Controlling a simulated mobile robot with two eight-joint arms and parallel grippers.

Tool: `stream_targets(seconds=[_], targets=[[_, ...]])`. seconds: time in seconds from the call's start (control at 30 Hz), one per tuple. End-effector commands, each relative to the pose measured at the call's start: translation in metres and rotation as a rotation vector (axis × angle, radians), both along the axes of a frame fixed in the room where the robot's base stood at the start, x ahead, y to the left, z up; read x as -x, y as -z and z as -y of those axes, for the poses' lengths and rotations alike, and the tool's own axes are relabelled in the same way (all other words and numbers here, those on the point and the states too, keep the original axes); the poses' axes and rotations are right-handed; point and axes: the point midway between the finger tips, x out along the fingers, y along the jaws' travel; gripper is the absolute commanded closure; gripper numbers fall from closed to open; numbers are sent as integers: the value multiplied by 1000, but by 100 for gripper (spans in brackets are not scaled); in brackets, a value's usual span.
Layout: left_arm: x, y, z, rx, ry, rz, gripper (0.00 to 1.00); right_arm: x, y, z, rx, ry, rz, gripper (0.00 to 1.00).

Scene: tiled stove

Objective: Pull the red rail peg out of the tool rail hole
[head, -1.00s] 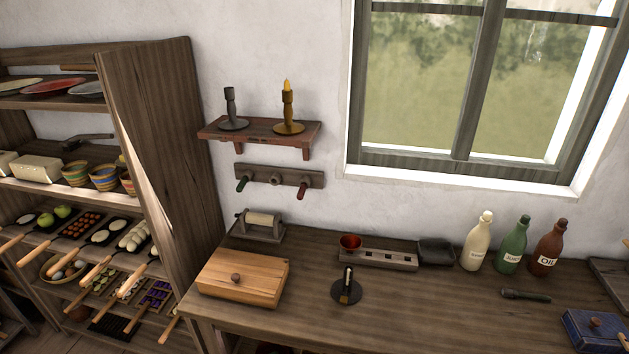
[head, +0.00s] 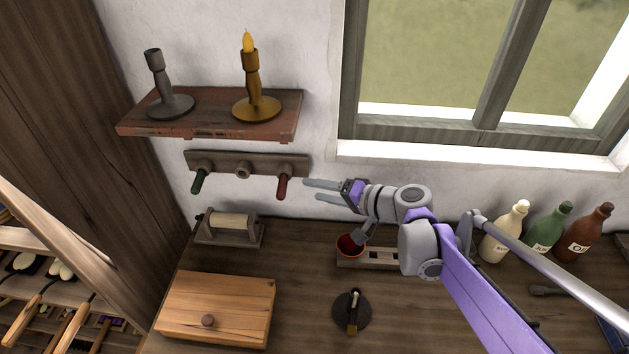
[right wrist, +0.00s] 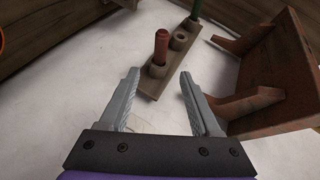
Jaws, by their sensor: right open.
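The red rail peg (head: 282,186) sits in the right hole of the wooden tool rail (head: 222,164) on the wall. In the right wrist view the red peg (right wrist: 161,46) stands in the rail (right wrist: 156,84), ahead of the fingers. My right gripper (head: 312,190) is open and empty, just right of the peg, with its fingers pointing left toward it. In the right wrist view my gripper's fingers (right wrist: 158,85) are spread, and the peg lies beyond their tips. The middle hole (head: 243,172) is empty. My left gripper is out of view.
A green peg (head: 199,181) sits in the rail's left hole. A shelf (head: 210,125) with two candle holders hangs above; it also shows close to the right finger in the right wrist view (right wrist: 275,70). The table below holds a roller stand (head: 230,228), a wooden box (head: 215,305) and several bottles.

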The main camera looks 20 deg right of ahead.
Motion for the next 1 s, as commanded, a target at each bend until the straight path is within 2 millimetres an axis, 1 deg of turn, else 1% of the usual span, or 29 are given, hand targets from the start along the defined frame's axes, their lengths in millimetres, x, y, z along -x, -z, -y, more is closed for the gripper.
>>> stream_targets(seconds=[0.17, 0.3, 0.53, 0.7, 1.0], targets=[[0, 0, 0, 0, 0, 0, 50, -19, 9, -17, 1, -4, -1, 36], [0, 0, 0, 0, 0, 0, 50, -39, 17, -33, 1, -6, -2, 36], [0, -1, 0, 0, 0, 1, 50, -65, 29, -52, 1, -4, -2, 36], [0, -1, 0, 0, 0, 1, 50, -74, 33, -59, 3, -2, -1, 36], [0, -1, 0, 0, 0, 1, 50, -76, 34, -61, 2, -1, -2, 36]])
